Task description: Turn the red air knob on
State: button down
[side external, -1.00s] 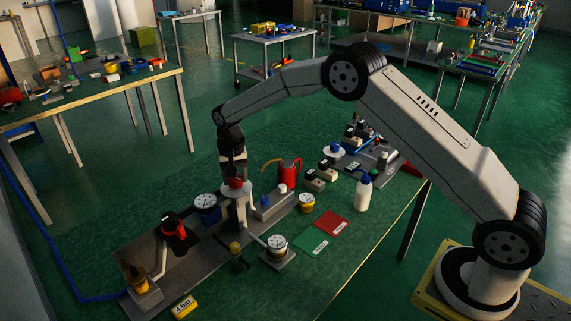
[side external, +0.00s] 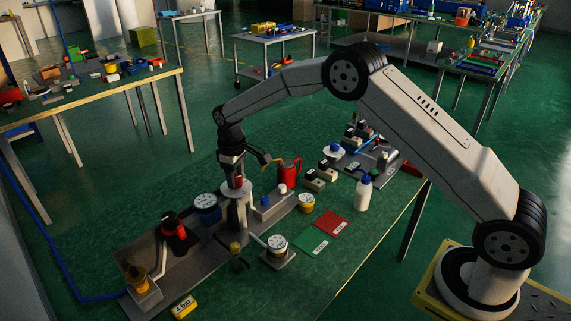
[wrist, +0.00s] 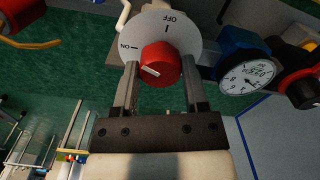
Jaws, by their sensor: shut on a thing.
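The red air knob (wrist: 160,62) sits on a round white dial plate (wrist: 187,32) marked ON and OFF in the wrist view. Its white mark lies on the left part of its face, on the ON side. My gripper (wrist: 160,70) is shut on the knob, with one finger on each side of it. In the side external view, my gripper (side external: 235,175) points down onto the dial on top of a pale post, and its fingers partly hide the knob (side external: 236,184).
A blue gauge (side external: 207,206) and a red-and-black regulator (side external: 175,232) stand left of the post. A white-faced gauge (side external: 277,244) is in front, and a red can (side external: 288,174) is to the right. The green table front has free room.

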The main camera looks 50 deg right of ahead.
aim_at(236, 178)
jog(key=n, duration=0.5)
dwell(0.5)
jog(key=shift+c, duration=0.5)
grip_release()
jog(key=shift+r, duration=0.15)
jog(key=shift+r, duration=3.8)
jog(key=s+d+f+m+t, duration=0.1)
jog(key=s+m, duration=0.3)
jog(key=s, duration=1)
jog(key=s+d+f+m+t, duration=0.1)
jog(key=s+m, duration=0.4)
jog(key=s, duration=1)
jog(key=shift+s+d+f+t, duration=0.2)
jog(key=shift+s+d+t, duration=0.1)
jog(key=shift+d, duration=0.15)
